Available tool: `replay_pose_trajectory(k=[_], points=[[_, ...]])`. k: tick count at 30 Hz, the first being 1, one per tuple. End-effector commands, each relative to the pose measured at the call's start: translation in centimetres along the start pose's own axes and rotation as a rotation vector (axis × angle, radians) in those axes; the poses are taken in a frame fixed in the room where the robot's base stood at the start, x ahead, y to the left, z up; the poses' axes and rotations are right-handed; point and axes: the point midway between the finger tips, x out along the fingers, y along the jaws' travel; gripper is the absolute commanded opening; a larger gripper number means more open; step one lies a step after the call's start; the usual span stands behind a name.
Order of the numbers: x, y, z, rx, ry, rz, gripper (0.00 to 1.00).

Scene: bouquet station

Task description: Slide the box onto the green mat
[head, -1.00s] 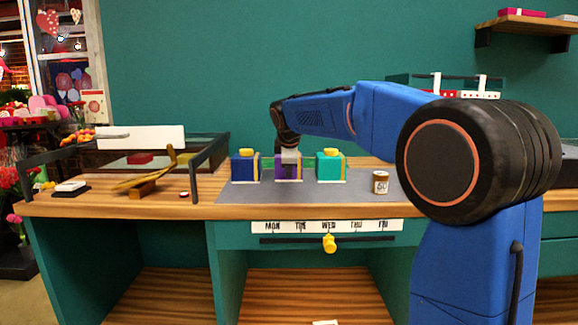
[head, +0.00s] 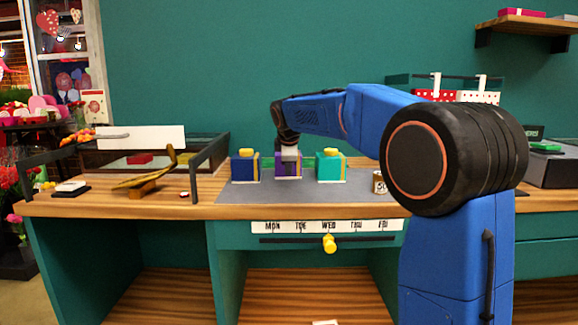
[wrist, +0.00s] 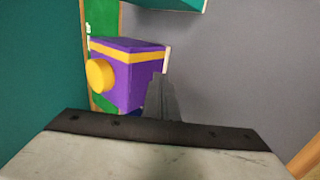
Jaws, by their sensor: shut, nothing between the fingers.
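A purple box (wrist: 130,85) with a yellow band and round yellow knob fills the centre left of the wrist view. In the head view the purple box (head: 288,170) stands between a blue box (head: 245,168) and a teal box (head: 330,167), partly behind my gripper. The green mat (wrist: 102,15) is a strip along the wall side in the wrist view. The box covers part of it, and I cannot tell how far its base rests on the mat. My gripper (wrist: 162,98) is shut and empty, its tip close against the near side of the box; contact is unclear.
A grey work surface (head: 350,190) lies in front of the boxes. A small labelled tin (head: 379,182) stands at right, partly behind my arm. A brass lever (head: 150,178) and dark frame stand at left. A teal wall (head: 270,60) rises behind the counter.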

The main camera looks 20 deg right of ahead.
Motion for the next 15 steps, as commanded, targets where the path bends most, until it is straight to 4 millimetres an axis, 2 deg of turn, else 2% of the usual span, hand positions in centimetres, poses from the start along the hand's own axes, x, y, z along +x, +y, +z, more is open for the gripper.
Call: replay_pose_trajectory(k=[15], points=[[0.75, 0.99, 0.03, 0.001, -0.001, 0.0, 0.0]])
